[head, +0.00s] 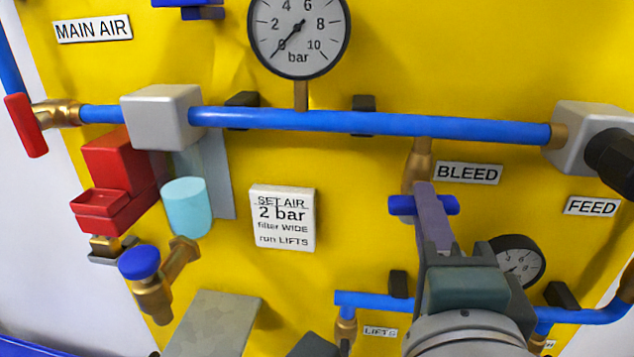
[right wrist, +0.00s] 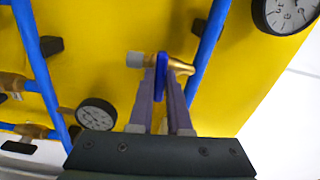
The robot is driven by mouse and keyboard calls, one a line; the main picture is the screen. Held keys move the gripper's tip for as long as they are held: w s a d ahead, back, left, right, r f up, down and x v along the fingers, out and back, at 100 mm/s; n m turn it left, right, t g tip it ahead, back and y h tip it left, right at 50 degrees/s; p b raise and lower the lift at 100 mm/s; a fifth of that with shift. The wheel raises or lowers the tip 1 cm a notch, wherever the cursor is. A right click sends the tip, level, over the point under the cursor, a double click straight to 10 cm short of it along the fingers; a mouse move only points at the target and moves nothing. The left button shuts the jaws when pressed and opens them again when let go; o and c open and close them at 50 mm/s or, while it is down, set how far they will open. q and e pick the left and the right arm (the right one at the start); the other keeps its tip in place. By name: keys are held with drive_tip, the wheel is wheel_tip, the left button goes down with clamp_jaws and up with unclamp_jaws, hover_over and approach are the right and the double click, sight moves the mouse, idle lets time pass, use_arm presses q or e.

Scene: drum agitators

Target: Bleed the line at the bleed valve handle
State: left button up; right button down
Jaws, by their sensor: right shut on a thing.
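The bleed valve handle (head: 400,206) is a blue crossbar on a brass valve (head: 418,160) that hangs under the blue pipe, beside the BLEED label (head: 467,173). My right gripper (head: 427,200) comes up from below and is shut on the handle, whose ends stick out on both sides in the head view. In the right wrist view, the two fingers (right wrist: 162,78) close around the blue handle (right wrist: 161,64), with brass behind it. The fingers hide the middle of the handle. My left gripper is not in view.
The large bar gauge (head: 300,28) has its needle near 0. A red main air handle (head: 25,125) is at far left. A small gauge (head: 520,260) sits close right of my right gripper.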

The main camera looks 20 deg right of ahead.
drive_tip(key=shift+m, duration=0.7)
drive_tip(key=c, duration=0.9)
unclamp_jaws()
drive_tip(key=shift+o, duration=0.2)
drive_tip(key=shift+s+a, duration=0.1)
drive_tip(key=b+v, duration=0.5)
drive_tip(key=v, duration=0.4)
drive_tip(key=shift+s, duration=0.35)
drive_tip(key=shift+a, duration=0.15)
